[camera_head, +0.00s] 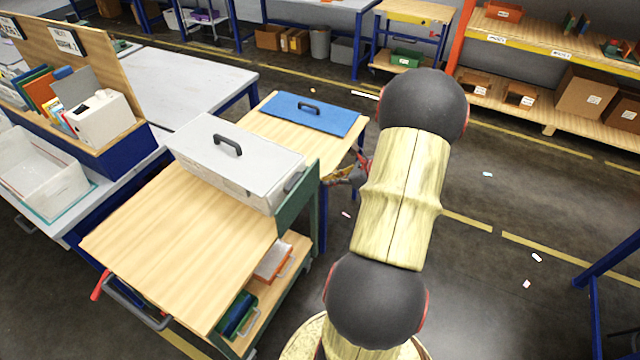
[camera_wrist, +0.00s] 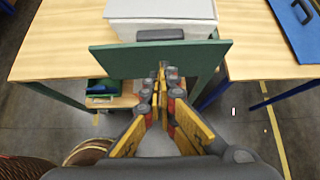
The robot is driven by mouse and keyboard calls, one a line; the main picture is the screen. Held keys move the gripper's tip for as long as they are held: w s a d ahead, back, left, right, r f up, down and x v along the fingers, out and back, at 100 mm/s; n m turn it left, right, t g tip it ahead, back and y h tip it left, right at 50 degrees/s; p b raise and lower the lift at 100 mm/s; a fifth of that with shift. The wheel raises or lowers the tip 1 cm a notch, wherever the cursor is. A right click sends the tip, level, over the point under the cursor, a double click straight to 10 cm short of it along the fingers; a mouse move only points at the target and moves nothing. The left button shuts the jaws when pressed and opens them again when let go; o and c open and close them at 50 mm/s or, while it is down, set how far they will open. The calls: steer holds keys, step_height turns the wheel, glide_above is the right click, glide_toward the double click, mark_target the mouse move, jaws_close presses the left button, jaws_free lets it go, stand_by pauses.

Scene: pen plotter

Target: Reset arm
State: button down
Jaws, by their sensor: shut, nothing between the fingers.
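My arm (camera_head: 402,195) rises in the head view and its far end bends down behind itself. My gripper (camera_wrist: 162,75) is shut and empty; its fingertips meet in the wrist view, in front of a green upright panel. In the head view the gripper (camera_head: 342,177) shows partly, just right of the cart, the rest hidden by my arm. A white box with a grey top and dark handle (camera_head: 235,150), perhaps the plotter, sits on the wooden cart (camera_head: 170,240). The green panel (camera_head: 297,200) stands at the cart's right end. Whether the fingers touch it, I cannot tell.
A wooden table with a blue handled lid (camera_head: 310,112) stands behind the cart. The cart's lower shelf holds an orange-trimmed tray (camera_head: 272,262) and a green bin (camera_head: 237,314). A workbench with a clear bin (camera_head: 40,180) is at left. Open floor lies at right.

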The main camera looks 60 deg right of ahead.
steer(key=shift+v, duration=1.05)
steer(key=s+a+f+n+g+y, duration=0.2)
steer(key=s+a+n, duration=0.2)
steer(key=a+n, duration=0.2)
steer(key=a+r+n+h, duration=0.1)
steer(key=a+r+n, duration=0.6)
steer(key=a, duration=0.5)
steer(key=a+r+n+g+h+b, duration=0.1)
steer(key=a+r+n, duration=0.6)
steer(key=a+n, duration=0.5)
steer(key=a+r+n+g+b, duration=0.1)
steer(key=a+r+n, duration=0.7)
steer(key=a, duration=0.6)
steer(key=shift+w+a+n+h, duration=0.15)
steer(key=shift+w+n+h, duration=0.2)
steer(key=shift+n, duration=0.55)
